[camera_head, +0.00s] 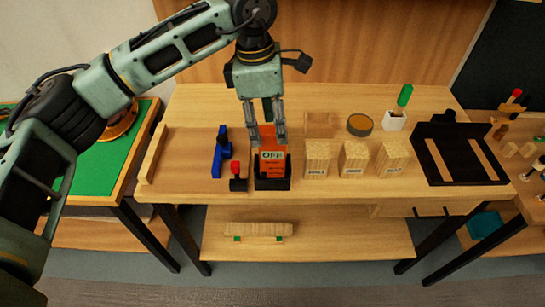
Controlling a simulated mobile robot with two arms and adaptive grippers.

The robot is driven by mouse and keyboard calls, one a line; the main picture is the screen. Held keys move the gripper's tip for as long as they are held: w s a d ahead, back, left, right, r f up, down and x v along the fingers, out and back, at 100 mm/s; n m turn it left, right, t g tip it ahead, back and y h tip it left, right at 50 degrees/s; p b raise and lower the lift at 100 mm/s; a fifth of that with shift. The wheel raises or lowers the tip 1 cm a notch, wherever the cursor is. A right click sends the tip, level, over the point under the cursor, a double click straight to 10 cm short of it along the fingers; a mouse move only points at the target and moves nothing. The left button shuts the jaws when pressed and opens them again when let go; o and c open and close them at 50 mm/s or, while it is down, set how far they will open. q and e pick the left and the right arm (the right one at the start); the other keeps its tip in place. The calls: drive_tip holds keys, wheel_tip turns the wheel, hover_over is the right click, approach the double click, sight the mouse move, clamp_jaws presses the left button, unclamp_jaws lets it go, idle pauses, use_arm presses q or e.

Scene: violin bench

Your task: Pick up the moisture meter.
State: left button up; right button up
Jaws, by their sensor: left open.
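The moisture meter (272,168) appears to be the orange block with a black base and a small display reading "OFF". It stands near the front edge of the wooden bench, left of the middle. My left gripper (267,138) points down at it from behind and above. Its two fingers are apart, with the tips at the meter's upper end, one toward each side. I cannot tell whether they touch it. My right gripper is not in view.
Close left of the meter are a small red-and-black item (237,178) and a blue tool (220,157). Several labelled wood blocks (354,158) stand to its right. Further right are a round tin (360,125), a white cup (394,121) and a black frame (425,170).

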sight(275, 146)
use_arm(q)
drive_tip(key=shift+s+d+f, duration=0.1)
drive_tip(key=shift+s+f, duration=0.05)
drive_tip(key=shift+f, duration=0.2)
drive_tip(key=f+p, duration=0.1)
drive_tip(key=f, duration=0.1)
drive_tip(key=d+f+p, duration=0.1)
drive_tip(key=f+p, duration=0.1)
drive_tip(key=f, duration=0.1)
drive_tip(key=shift+f, duration=0.25)
drive_tip(key=shift+d+f, duration=0.1)
drive_tip(key=shift+f, duration=0.45)
clamp_jaws()
